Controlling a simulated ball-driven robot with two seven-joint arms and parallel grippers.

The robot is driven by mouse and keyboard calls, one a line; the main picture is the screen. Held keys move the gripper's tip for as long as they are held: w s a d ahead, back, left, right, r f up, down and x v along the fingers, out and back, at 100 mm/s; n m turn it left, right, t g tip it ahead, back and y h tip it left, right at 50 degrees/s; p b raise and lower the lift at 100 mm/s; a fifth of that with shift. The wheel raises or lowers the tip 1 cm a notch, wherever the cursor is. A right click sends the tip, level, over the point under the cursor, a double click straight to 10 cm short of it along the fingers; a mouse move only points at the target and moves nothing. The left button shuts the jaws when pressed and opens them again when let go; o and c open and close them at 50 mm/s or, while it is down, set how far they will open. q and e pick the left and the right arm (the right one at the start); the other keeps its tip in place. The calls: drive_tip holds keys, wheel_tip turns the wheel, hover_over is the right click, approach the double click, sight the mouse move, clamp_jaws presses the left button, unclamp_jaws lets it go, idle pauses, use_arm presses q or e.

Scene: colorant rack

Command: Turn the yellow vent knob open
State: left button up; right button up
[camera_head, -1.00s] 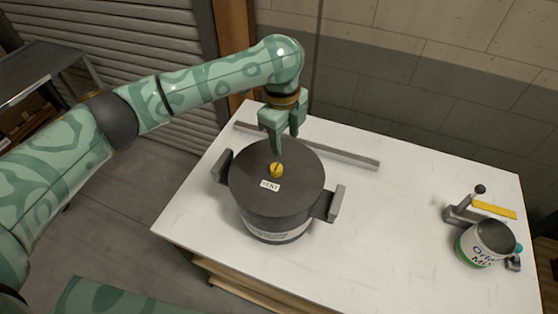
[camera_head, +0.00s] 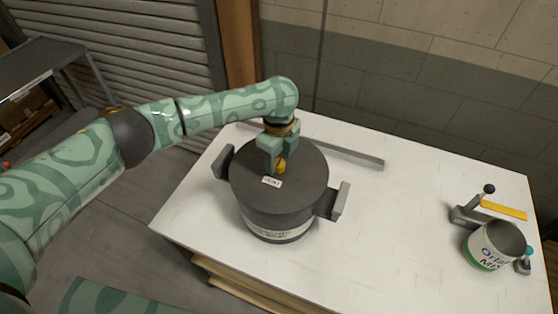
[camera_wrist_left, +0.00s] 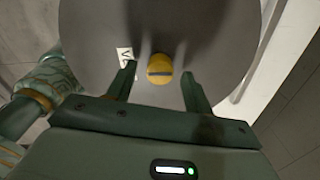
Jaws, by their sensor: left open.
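The yellow vent knob (camera_head: 281,167) sits on the dark grey lid (camera_head: 300,188) of a round pot with two side handles. A small white VENT label (camera_head: 271,182) lies beside it on the lid. My left gripper (camera_head: 275,168) is low over the lid, at the knob, and partly covers it. In the left wrist view the knob (camera_wrist_left: 160,69) shows a dark slot across it and lies between the two open fingers (camera_wrist_left: 158,82), with a gap on each side. The label (camera_wrist_left: 126,55) is next to the left finger there. My right gripper is not in view.
The pot stands on a white table (camera_head: 380,230). A grey bar (camera_head: 345,153) lies behind it. At the right are a can with a printed label (camera_head: 490,250) and a lever device with a yellow bar (camera_head: 503,210). The table between is clear.

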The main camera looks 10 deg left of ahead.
use_arm(q)
drive_tip(key=shift+f, duration=0.4)
